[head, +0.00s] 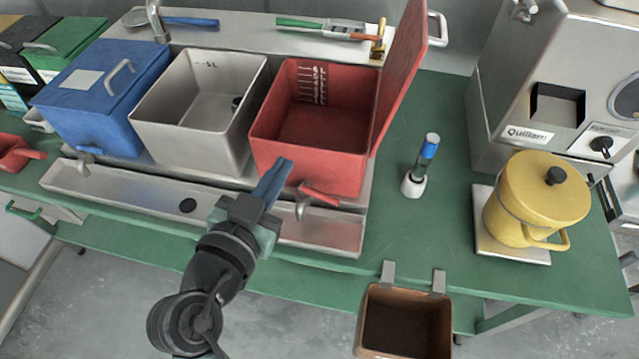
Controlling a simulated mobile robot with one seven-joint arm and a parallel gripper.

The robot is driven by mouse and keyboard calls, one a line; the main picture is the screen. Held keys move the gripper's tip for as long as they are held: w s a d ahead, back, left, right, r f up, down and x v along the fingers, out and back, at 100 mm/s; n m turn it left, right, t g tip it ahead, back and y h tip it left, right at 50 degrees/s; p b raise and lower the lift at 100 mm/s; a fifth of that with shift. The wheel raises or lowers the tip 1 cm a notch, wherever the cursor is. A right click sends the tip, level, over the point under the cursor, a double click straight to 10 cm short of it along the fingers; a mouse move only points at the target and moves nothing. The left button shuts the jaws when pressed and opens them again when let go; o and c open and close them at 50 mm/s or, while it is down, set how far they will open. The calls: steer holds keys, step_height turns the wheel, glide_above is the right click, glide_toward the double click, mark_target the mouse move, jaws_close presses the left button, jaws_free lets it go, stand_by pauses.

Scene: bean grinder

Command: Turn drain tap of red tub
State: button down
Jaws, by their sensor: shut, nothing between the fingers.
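The red tub (275,150) stands open on the metal stand, its lid (402,70) raised on the right side. Its inside looks empty. The drain tap (318,195) has a red lever at the bottom of the tub's front, with a metal spout (301,208) pointing down over the trough. My gripper (275,180) is shut and empty, in front of the tub's lower left front. Its blue-grey fingers are left of the tap lever, apart from it in the picture. I cannot tell whether the fingertips touch the tub wall.
A metal drip trough (130,192) runs below the tubs. A white open tub (190,130) and a blue lidded tub (95,115) stand left. A blue-capped marker in a white holder (413,186), a yellow pot (510,215) and a grinder (500,105) stand right. A brown bin (372,298) hangs in front.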

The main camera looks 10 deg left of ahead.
steer(key=h+p, duration=0.1)
steer(key=h, duration=0.1)
glide_toward(329, 201)
steer(key=shift+g, duration=0.4)
steer(key=p+x, duration=0.1)
steer(key=x, duration=0.1)
steer(key=p+x, duration=0.1)
steer(key=x, duration=0.1)
steer(key=p+x, duration=0.1)
steer(key=x, duration=0.1)
steer(key=shift+w+a+r, duration=0.1)
steer(key=shift+w+a, duration=0.15)
steer(key=shift+w, duration=0.3)
steer(key=w+d+n+y+b, duration=0.1)
steer(key=b, duration=0.3)
steer(key=shift+d+y, duration=0.15)
steer(key=shift+y, duration=0.15)
